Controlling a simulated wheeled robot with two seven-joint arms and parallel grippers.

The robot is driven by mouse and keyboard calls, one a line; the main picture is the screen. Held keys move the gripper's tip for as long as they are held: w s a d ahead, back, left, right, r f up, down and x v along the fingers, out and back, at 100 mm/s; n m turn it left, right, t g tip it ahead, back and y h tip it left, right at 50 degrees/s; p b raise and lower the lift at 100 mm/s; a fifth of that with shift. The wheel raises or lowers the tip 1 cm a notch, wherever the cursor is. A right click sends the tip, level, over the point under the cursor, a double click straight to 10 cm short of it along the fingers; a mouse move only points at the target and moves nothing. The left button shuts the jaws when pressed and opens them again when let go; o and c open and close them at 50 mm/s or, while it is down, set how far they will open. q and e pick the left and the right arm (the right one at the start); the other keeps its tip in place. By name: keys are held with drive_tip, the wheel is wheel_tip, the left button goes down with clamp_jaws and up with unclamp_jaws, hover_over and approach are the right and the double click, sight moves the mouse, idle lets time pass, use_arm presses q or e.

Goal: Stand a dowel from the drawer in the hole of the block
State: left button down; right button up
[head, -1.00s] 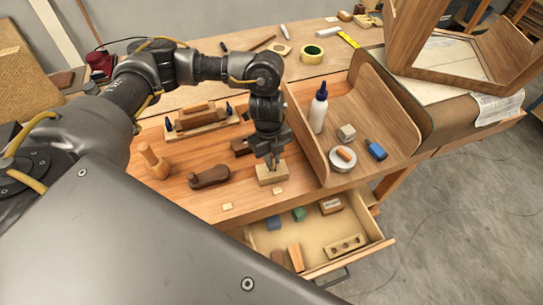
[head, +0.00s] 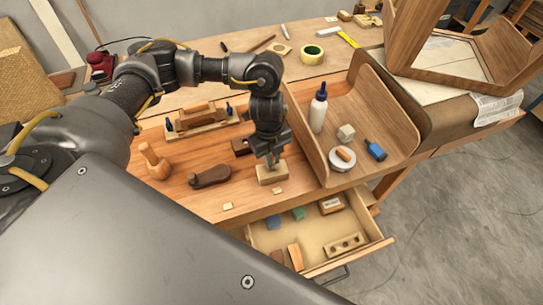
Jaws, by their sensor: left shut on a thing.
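The pale wooden block (head: 271,178) sits on the bench top near its front edge. My left gripper (head: 271,161) points down right above the block, shut on a dowel that is mostly hidden between the fingers. The dowel's lower end is at the block's top; I cannot tell how deep it sits in the hole. The drawer (head: 372,227) is open below the bench and holds a small wooden rack with holes (head: 344,245). My right gripper is not in view.
A curved wooden tray (head: 372,105) with a white glue bottle (head: 318,112) stands right of the block. A dark plane (head: 211,176) and a wooden mallet (head: 154,161) lie to the left. The drawer also holds a blue block (head: 273,222) and a green block (head: 298,213).

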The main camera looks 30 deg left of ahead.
use_arm(q)
drive_tip(key=shift+f, duration=0.25)
idle(0.5)
drive_tip(key=shift+f+b, duration=0.45)
drive_tip(key=shift+f, duration=0.3)
idle(0.6)
drive_tip(key=c, duration=0.9)
unclamp_jaws()
drive_tip(key=shift+r, duration=0.15)
wheel_tip(320, 180, up, 5)
drive_tip(key=p, duration=0.5)
drive_tip(key=shift+r+p, duration=0.1)
drive_tip(key=shift+p, duration=0.25)
drive_tip(key=shift+r+p, duration=1)
drive_tip(key=shift+r, duration=0.3)
